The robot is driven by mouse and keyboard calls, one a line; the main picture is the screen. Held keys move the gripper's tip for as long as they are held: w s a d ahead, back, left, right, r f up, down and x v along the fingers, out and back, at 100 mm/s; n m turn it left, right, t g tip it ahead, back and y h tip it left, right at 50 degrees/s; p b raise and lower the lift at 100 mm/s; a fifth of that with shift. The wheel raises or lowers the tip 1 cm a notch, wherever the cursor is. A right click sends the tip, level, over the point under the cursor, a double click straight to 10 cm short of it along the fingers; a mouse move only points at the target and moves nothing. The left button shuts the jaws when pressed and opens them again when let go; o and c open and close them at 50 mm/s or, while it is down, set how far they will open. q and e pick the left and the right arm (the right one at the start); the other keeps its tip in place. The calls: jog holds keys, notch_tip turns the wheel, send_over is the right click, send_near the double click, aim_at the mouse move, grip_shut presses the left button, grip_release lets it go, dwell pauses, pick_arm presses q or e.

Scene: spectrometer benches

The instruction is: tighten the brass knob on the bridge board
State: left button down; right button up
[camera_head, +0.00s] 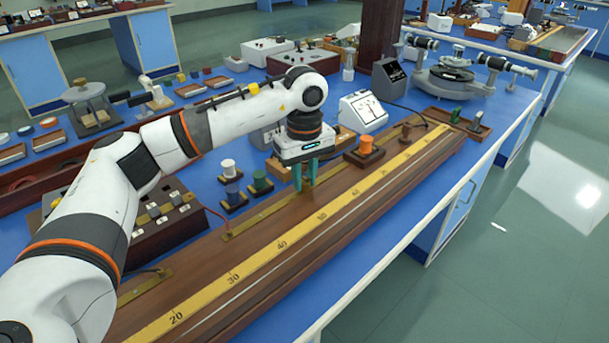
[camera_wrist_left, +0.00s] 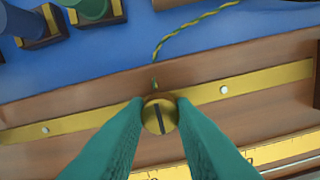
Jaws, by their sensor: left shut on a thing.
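The bridge board (camera_head: 285,262) is a long wooden board with a yellow numbered scale, lying along the front of the blue bench. The brass knob (camera_wrist_left: 160,114) shows in the left wrist view as a round slotted head over a brass strip (camera_wrist_left: 205,96). My left gripper (camera_head: 306,184) points down over the board in the head view. Its teal fingers are shut on the knob, one on each side. In the head view the fingers mostly hide the knob. A green-and-yellow wire (camera_wrist_left: 182,34) ends just behind the knob. My right gripper is not in view.
Wire spools (camera_head: 262,182) stand on the bench behind the board, left of the gripper. An orange-topped block (camera_head: 365,148) and a white meter (camera_head: 362,111) are close on the right. A wooden box with plugs (camera_head: 160,212) lies to the left.

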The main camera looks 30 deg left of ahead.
aim_at(304, 180)
pick_arm(q)
jog(key=shift+r, duration=0.15)
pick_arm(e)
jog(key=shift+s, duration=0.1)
pick_arm(q)
jog(key=c, duration=1.2)
grip_release()
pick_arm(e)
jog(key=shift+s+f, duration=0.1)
pick_arm(q)
notch_tip(304, 180, up, 7)
jog(key=shift+r, duration=0.2)
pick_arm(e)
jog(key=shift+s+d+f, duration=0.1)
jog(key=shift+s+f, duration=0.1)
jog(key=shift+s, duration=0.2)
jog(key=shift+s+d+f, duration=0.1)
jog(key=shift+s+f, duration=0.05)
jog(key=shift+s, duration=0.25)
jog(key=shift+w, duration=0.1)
